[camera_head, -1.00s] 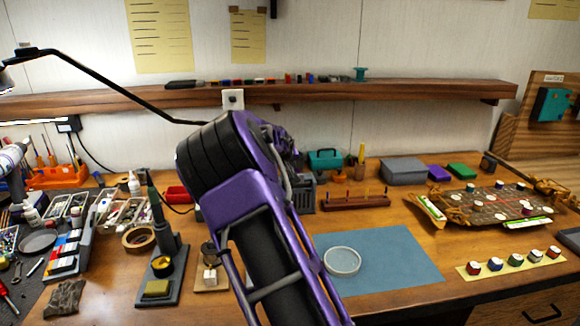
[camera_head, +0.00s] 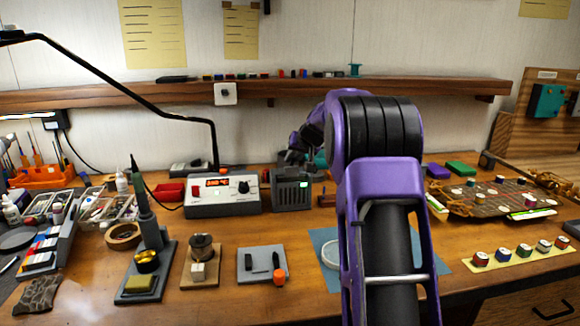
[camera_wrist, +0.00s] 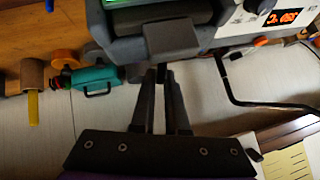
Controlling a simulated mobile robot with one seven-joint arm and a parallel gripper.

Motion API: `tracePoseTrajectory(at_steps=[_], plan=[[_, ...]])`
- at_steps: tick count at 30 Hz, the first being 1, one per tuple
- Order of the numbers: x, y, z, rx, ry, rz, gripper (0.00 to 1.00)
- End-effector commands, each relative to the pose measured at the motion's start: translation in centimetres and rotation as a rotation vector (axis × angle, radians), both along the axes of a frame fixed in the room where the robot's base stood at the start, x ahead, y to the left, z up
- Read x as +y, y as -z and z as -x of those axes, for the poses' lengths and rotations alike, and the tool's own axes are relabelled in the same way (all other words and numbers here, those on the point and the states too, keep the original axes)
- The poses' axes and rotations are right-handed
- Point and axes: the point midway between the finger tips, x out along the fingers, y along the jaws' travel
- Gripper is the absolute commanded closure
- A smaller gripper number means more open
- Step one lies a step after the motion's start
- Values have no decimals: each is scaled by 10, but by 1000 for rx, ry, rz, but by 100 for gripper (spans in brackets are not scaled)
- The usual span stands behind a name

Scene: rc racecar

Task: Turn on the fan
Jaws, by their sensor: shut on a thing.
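The fan looks to be the dark grey box (camera_head: 292,192) with front slats, standing at the back of the bench. A green light (camera_head: 304,184) glows on its front. My gripper (camera_head: 297,157) is behind its top edge, partly hidden by the box and my arm. In the wrist view the grey box (camera_wrist: 120,45) fills the top middle, with a green glow at the edge. My gripper (camera_wrist: 162,72) points at a grey block (camera_wrist: 172,40) on the box. Its fingers are closed together on a small dark part there; the exact contact is hard to see.
A soldering station (camera_head: 222,194) with a lit red display stands left of the box. A black lamp arm (camera_head: 140,105) crosses the left side. The wooden shelf (camera_head: 440,90) runs above. A teal case (camera_wrist: 97,78) lies near my gripper.

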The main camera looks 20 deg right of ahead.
Motion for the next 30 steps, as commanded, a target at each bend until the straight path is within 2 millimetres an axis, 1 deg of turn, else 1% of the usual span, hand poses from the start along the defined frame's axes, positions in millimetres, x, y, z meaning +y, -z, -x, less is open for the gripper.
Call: tracePoseTrajectory(at_steps=[1, 9, 25, 26, 30], plan=[[-3, 3, 1, -4, 3, -26, 100], [-4, 2, 1, -22, 0, -116, 100], [-4, 3, 1, -24, 0, -136, 100], [-4, 3, 1, -24, -1, -135, 83], [-4, 3, 1, -24, -1, -135, 57]])
